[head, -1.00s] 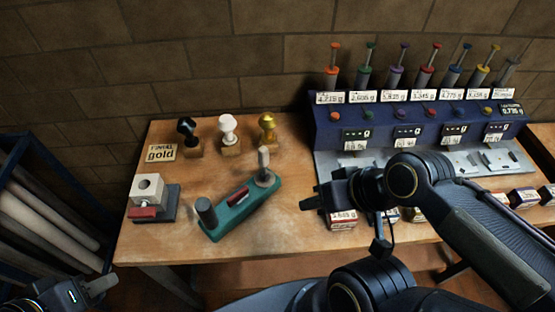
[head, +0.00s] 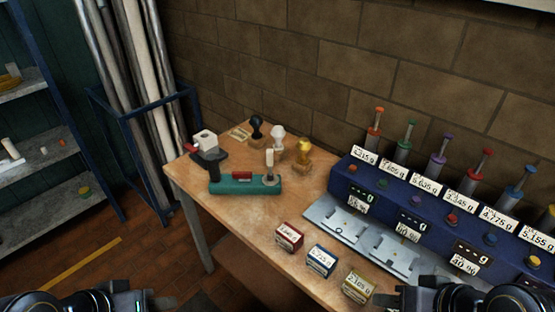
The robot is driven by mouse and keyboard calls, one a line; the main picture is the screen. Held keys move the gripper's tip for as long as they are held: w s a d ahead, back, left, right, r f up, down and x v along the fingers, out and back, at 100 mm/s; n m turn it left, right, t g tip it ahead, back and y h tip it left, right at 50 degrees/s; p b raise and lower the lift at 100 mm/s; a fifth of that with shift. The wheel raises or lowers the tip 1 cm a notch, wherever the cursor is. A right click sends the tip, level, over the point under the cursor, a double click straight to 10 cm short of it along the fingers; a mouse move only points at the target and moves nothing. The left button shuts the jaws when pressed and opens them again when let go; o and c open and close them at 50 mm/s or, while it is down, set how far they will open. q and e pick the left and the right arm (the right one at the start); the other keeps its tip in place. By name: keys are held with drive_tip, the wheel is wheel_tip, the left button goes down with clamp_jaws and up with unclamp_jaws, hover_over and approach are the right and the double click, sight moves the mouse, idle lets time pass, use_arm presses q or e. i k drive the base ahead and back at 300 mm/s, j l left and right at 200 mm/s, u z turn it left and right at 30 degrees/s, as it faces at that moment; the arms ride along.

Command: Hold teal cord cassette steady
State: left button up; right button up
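The teal cord cassette (head: 245,186) lies on the wooden table near its left end. It is a long teal block with a dark post at its left end, a small red piece on top and a pale upright post on a round grey base at its right end. Nothing of mine touches it. My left gripper (head: 148,303) is at the bottom left edge, low and well short of the table. My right gripper (head: 388,299) is at the bottom edge, right of centre, near the table's front. Both are cut off by the frame; their finger gaps are unclear.
A blue dispenser rack (head: 405,205) and small labelled boxes (head: 321,261) fill the right side. A blue rack (head: 150,150) holds long rolls at left.

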sight(269, 151)
drive_tip(key=k+l, duration=0.15)
drive_tip(key=z, duration=0.3)
drive_tip(key=j+z, duration=0.1)
drive_tip(key=z, duration=0.3)
drive_tip(key=i+j+z, duration=0.1)
drive_tip(key=z, duration=0.25)
drive_tip(key=j+z, duration=0.2)
drive_tip(key=z, duration=0.2)
drive_tip(key=j+z, duration=0.2)
drive_tip(key=j, duration=0.25)
drive_tip(key=j+z, duration=0.25)
drive_tip(key=j, duration=0.15)
drive_tip(key=k+j+z, duration=0.2)
drive_tip(key=j, duration=0.2)
drive_tip(key=j+z, duration=0.2)
drive_tip(key=j, duration=0.25)
drive_tip(key=k+j+z, duration=0.2)
drive_tip(key=j, duration=0.2)
drive_tip(key=i, duration=0.1)
